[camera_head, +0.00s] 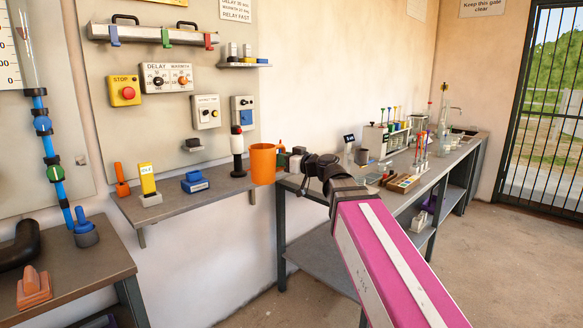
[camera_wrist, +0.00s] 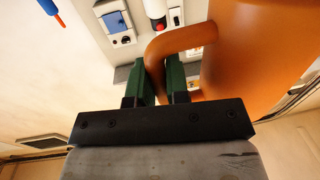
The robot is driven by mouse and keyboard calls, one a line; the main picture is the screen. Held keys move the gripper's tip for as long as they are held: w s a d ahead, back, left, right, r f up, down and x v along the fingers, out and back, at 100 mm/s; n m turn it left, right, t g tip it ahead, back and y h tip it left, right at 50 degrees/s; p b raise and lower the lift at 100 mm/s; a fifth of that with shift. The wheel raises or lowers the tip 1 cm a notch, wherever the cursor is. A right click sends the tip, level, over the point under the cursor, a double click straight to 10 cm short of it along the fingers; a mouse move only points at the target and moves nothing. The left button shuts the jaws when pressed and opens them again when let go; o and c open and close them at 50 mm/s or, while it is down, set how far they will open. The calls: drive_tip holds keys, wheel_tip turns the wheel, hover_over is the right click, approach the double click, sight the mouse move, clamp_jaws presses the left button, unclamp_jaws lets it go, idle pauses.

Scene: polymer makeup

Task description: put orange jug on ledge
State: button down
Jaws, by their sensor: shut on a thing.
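The orange jug (camera_head: 263,164) is upright at the right end of the grey wall ledge (camera_head: 172,208) in the head view. I cannot tell whether its base touches the ledge or is just above it. My gripper (camera_head: 281,159) reaches in from the right, at the jug's handle side. In the wrist view the green fingers of my gripper (camera_wrist: 163,80) are shut on the handle of the orange jug (camera_wrist: 260,50). The handle's lower end is partly hidden behind the fingers.
On the ledge stand an orange-handled tool (camera_head: 121,180), a yellow block (camera_head: 147,180), a blue item (camera_head: 195,182) and a black-and-white cylinder (camera_head: 237,152) close left of the jug. A workbench (camera_head: 440,175) with racks extends right. Control boxes hang above the ledge.

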drive_tip(key=w+d+f+m+t+h, duration=0.1)
drive_tip(key=w+d+m+t+h, duration=0.3)
drive_tip(key=d, duration=1)
drive_tip(key=w+d+f+m+t+h, duration=0.1)
drive_tip(key=w+d+m+t+h, duration=0.3)
drive_tip(key=w+d+m+h, duration=0.3)
drive_tip(key=w+d+h, duration=0.4)
drive_tip(key=w+d, duration=0.1)
drive_tip(key=d, duration=0.2)
drive_tip(key=shift+w+d, duration=0.25)
drive_tip(key=shift+d, duration=0.05)
